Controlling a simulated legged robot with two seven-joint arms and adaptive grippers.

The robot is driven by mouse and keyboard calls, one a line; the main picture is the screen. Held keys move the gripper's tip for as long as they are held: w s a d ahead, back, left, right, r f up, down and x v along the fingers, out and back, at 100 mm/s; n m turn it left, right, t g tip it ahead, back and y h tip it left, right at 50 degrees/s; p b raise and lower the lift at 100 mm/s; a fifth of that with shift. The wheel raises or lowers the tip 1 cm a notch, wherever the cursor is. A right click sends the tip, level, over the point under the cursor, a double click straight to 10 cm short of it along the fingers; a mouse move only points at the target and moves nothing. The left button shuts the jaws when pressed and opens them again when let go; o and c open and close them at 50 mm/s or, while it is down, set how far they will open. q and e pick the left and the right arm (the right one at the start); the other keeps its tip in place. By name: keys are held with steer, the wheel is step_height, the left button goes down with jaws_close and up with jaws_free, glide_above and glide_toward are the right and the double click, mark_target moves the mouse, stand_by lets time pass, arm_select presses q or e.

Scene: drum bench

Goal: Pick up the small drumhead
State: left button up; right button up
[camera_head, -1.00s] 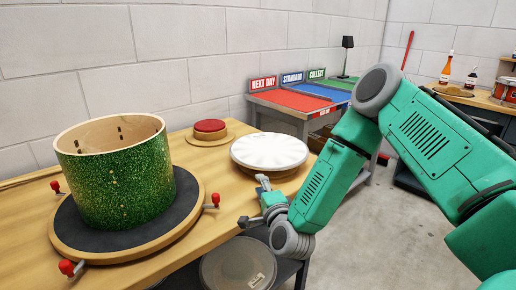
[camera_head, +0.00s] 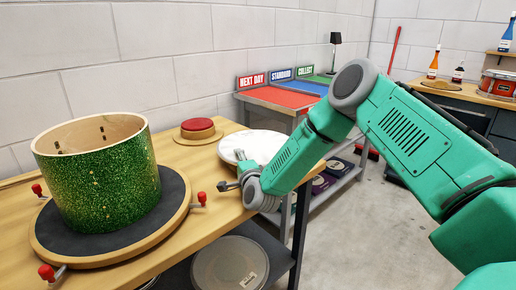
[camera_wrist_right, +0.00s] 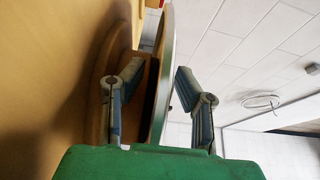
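A white round drumhead (camera_head: 262,145) lies flat near the right end of the wooden bench, partly hidden by my right arm. My right gripper (camera_head: 232,170) is at its near left edge, with its fingers spread. In the right wrist view, the open right gripper (camera_wrist_right: 158,78) has one finger on each side of the thin drumhead rim (camera_wrist_right: 164,60). A gap shows between the rim and at least the left finger; I cannot tell whether the right finger touches it. My left gripper is not in view.
A green sparkle drum shell (camera_head: 100,180) stands on a round dark-topped stand (camera_head: 60,236) with red-knobbed clamps. A red pad (camera_head: 197,125) sits behind. A larger translucent disc (camera_head: 225,268) lies on the lower shelf. Marked coloured bays (camera_head: 285,97) stand beyond.

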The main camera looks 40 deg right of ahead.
steer(key=shift+w+d, duration=0.1)
steer(key=shift+w, duration=0.25)
steer(key=shift+a+r, duration=0.25)
steer(key=shift+a, duration=0.25)
steer(key=shift+c, duration=0.3)
jaws_close()
